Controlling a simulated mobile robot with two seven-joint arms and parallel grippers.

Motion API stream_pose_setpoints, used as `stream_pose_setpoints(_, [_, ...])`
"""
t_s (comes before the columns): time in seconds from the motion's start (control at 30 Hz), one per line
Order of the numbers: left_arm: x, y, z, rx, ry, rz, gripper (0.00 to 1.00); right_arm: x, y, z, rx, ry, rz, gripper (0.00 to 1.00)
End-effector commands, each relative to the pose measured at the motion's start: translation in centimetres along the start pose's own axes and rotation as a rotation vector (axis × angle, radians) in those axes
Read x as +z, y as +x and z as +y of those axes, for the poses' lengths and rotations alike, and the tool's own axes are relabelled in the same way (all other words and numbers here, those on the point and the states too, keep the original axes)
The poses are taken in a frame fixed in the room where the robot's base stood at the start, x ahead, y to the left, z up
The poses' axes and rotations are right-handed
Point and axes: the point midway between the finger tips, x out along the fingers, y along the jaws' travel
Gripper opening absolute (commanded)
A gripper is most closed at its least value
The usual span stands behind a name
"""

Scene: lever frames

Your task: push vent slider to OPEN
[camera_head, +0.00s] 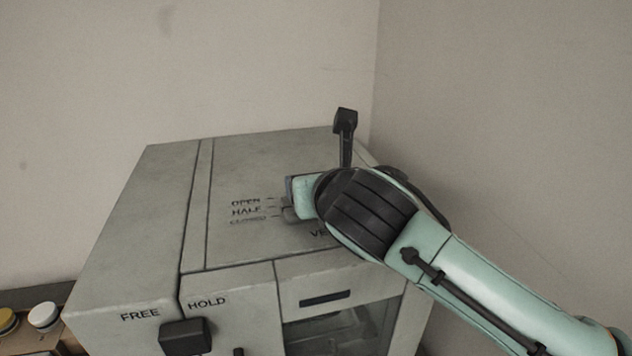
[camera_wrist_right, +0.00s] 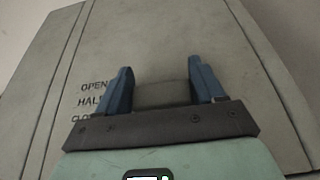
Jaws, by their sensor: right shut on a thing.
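The vent slider is a grey block (camera_wrist_right: 163,94) on the top of a grey cabinet (camera_head: 165,200). The labels OPEN, HALF and CLOSED run beside its track, with OPEN farthest back. My right gripper (camera_wrist_right: 163,82) is shut on the slider, with one blue finger on each side of it. In the head view my right gripper (camera_head: 291,197) covers most of the slider and track, so its exact position against the marks is hard to tell. My left gripper is in neither view.
A black lever (camera_head: 346,130) stands up at the back of the cabinet, close behind my right gripper. A black knob (camera_head: 187,335) sits on the front near FREE and HOLD. White (camera_head: 44,316) and yellow buttons are at the lower left. Walls stand behind and right.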

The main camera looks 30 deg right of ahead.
Motion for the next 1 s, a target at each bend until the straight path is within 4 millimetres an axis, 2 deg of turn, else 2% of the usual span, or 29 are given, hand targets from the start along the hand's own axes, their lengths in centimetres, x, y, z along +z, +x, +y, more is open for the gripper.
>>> stream_pose_setpoints(0.3, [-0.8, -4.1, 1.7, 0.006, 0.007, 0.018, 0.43, 2.2, 4.0, 0.0, -0.003, -0.002, 0.000, 0.13])
stream_pose_setpoints(0.47, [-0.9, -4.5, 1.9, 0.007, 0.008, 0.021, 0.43, 2.2, 4.9, 0.0, -0.001, 0.000, -0.002, 0.14])
stream_pose_setpoints(0.7, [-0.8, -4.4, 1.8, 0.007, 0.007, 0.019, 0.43, 2.2, 4.9, 0.0, 0.001, 0.000, -0.006, 0.13])
stream_pose_setpoints(0.73, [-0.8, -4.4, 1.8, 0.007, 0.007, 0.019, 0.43, 2.2, 4.9, 0.0, 0.001, 0.000, -0.006, 0.74])
stream_pose_setpoints(0.77, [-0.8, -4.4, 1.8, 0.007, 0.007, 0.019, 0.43, 2.2, 4.9, 0.0, 0.000, 0.000, -0.006, 0.84])
stream_pose_setpoints(0.8, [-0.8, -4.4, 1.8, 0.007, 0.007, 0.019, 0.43, 2.2, 4.9, 0.0, 0.000, 0.000, -0.006, 0.89])
stream_pose_setpoints(1.0, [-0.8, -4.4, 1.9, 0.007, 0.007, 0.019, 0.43, 2.1, 4.9, 0.0, 0.000, 0.000, -0.003, 0.89])
